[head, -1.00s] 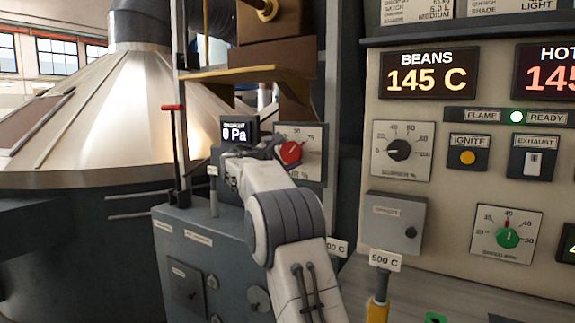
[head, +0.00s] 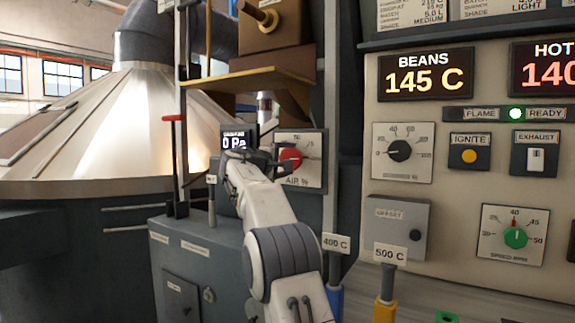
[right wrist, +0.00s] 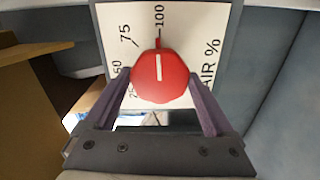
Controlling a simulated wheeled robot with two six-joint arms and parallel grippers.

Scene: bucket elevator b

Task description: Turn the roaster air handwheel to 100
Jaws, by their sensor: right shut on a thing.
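The red roaster air handwheel (head: 291,157) sits on a white dial plate marked AIR % (head: 313,172). My right gripper (head: 280,165) reaches it from the left in the head view. In the right wrist view the gripper's two fingers (right wrist: 160,95) are on either side of the red handwheel (right wrist: 160,80) and shut on it. The white line on the handwheel points up in that view, close to the 100 tick (right wrist: 159,34). The 75 mark lies to its left. The lower part of the dial is hidden by the gripper. My left gripper is not in view.
A small display (head: 235,140) reading 0 Pa stands left of the dial. A brown ledge (head: 247,80) lies above it. A control panel with a BEANS display (head: 426,73) is at right. Blue and yellow handles stand in front, below the dial.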

